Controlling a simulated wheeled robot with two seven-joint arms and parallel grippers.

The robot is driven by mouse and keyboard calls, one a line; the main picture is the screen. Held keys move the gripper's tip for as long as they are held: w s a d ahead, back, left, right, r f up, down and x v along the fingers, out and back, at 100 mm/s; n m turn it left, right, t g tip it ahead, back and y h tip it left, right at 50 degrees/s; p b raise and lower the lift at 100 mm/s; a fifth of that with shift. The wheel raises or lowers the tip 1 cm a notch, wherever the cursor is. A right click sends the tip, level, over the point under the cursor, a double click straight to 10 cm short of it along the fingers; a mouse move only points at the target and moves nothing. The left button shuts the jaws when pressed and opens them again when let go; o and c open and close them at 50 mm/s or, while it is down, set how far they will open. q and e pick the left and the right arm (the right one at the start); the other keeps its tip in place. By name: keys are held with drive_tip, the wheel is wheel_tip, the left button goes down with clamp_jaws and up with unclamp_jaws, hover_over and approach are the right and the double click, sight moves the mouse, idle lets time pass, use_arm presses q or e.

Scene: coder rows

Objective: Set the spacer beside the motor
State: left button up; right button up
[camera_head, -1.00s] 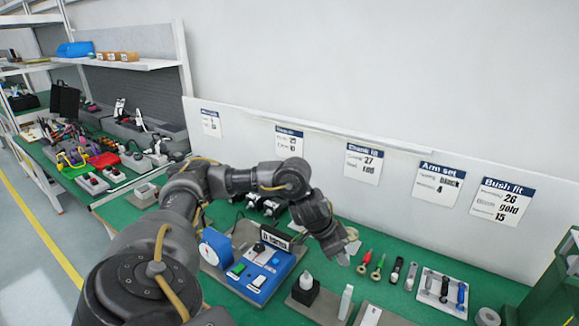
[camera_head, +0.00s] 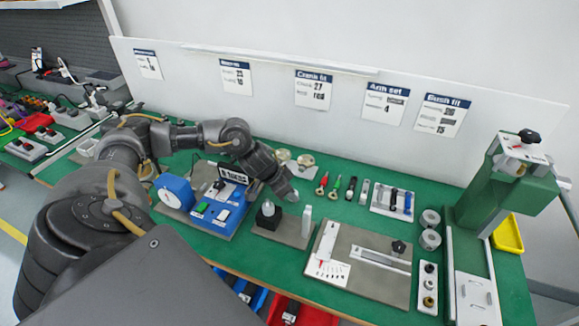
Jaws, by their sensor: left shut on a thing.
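My left gripper (camera_head: 290,195) is above the green bench, behind a grey plate. It is shut on a small pale piece at its fingertips, which looks like the spacer; its shape is mostly hidden. A black block with a pale round top (camera_head: 268,215) stands on the grey plate, in front and to the left of the gripper; it may be the motor, but I cannot tell for certain. A white upright piece (camera_head: 307,220) stands on the same plate, to the right of the block. My right gripper is not in view.
Several hand tools (camera_head: 337,188) lie to the right. A fixture plate (camera_head: 355,275) and green press (camera_head: 505,180) occupy the right side. Narrow green gaps lie between them.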

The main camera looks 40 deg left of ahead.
use_arm(q)
drive_tip(key=shift+f, duration=1.15)
drive_tip(key=o, duration=1)
drive_tip(key=shift+f, duration=0.15)
drive_tip(key=shift+c, duration=0.2)
